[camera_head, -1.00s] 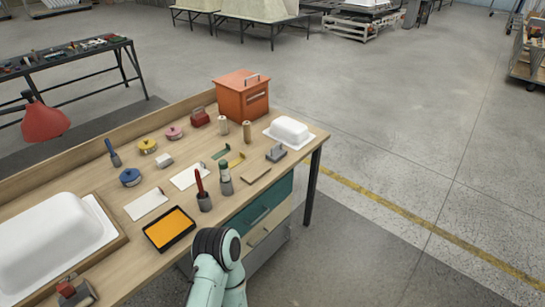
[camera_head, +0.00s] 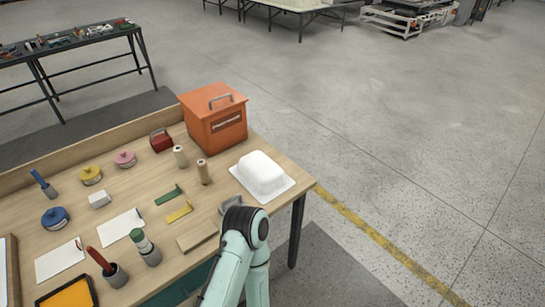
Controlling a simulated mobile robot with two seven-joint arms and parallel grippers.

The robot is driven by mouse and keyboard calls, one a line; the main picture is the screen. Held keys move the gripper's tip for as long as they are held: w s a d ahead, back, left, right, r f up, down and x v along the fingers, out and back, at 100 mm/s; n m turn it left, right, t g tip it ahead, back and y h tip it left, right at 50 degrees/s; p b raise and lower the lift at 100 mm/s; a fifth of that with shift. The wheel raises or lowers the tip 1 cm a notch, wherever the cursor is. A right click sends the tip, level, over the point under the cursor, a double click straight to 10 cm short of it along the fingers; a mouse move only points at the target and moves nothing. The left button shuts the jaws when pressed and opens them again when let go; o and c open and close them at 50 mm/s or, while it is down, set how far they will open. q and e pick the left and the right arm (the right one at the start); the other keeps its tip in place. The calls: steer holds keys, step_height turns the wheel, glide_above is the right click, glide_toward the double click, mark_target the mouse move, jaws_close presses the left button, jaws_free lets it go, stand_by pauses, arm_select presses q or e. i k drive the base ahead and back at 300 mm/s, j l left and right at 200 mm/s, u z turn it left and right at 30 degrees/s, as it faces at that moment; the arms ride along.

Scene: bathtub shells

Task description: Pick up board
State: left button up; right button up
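A thin, flat wooden board (camera_head: 197,236) lies on the wooden workbench (camera_head: 222,182) near its front edge. Its colour is close to that of the bench top. One of my mint-green arms (camera_head: 232,272) rises from the bottom of the view, just right of the board, with a black joint at its top. No gripper fingers show in this view, so neither gripper can be seen. Nothing is seen touching the board.
A grey metal piece (camera_head: 232,204) is partly hidden behind my arm. A white tub-shaped shell (camera_head: 262,172) stands near the right end. Green (camera_head: 169,196) and yellow (camera_head: 179,212) tools lie behind the board. An orange box (camera_head: 216,125) stands at the back. Floor right of the bench is clear.

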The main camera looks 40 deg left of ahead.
mark_target(207, 229)
steer(key=i+l+u, duration=0.1)
steer(key=i, duration=1.5)
steer(key=i+u, duration=0.1)
steer(key=u, duration=0.65)
steer(key=i+l+u, duration=0.1)
steer(key=u, duration=0.3)
steer(key=l+u, duration=0.1)
steer(key=u, duration=2.05)
steer(key=i+l, duration=0.05)
steer(key=l, duration=0.05)
